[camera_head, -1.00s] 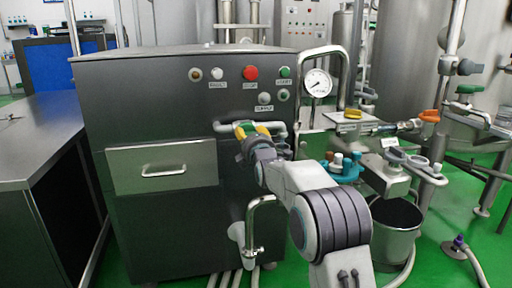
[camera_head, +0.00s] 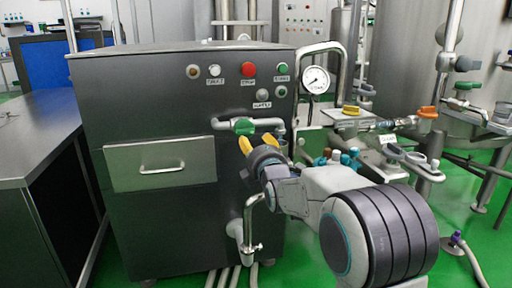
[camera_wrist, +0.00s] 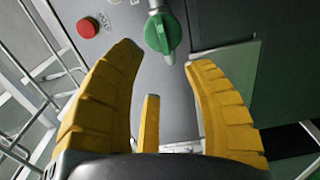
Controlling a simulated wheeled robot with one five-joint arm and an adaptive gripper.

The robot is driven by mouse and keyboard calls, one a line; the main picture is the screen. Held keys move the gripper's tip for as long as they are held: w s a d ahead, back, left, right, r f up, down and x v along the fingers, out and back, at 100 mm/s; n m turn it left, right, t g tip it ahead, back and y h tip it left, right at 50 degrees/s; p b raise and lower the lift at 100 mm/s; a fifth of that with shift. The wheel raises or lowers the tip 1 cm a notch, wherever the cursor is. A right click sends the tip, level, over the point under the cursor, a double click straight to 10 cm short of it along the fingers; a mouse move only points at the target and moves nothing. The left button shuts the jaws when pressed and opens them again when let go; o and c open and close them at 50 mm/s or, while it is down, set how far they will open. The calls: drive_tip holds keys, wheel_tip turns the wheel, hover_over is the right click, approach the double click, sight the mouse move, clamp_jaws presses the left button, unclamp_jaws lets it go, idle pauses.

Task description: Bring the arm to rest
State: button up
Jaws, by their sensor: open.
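My gripper (camera_head: 259,144) has yellow fingers and is open and empty, in front of the dark metal cabinet (camera_head: 150,90). It sits just below the green valve handle (camera_head: 243,126) on the cabinet's front pipe, apart from it. In the wrist view the yellow fingers (camera_wrist: 161,62) are spread wide. The green handle (camera_wrist: 162,33) shows beyond the fingertips, with nothing held between them. My arm reaches from the lower right of the head view.
A drawer (camera_head: 162,165) is on the cabinet's left, with a red button (camera_head: 249,70) above right. A pressure gauge (camera_head: 315,80), pipework and an orange handle (camera_head: 427,113) stand to the right. A steel table (camera_head: 40,130) is at the left.

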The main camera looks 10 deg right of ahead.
drive_tip(key=shift+s, duration=0.1)
idle(0.3)
drive_tip(key=s+r+m+g+p, duration=0.5)
drive_tip(key=s+r+p, duration=0.3)
drive_tip(key=s+p, duration=0.6)
drive_tip(key=s+r+m+g+p, duration=0.4)
drive_tip(key=s+r+m+p, duration=0.3)
drive_tip(key=s+p, duration=0.7)
drive_tip(key=s+r+m+g+p, duration=0.5)
drive_tip(key=s+r+p, duration=0.3)
drive_tip(key=s+p, duration=0.6)
drive_tip(key=shift+r+m+g, duration=0.3)
drive_tip(key=shift+r+m, duration=0.05)
drive_tip(key=shift+m, duration=0.25)
drive_tip(key=shift+w, duration=0.1)
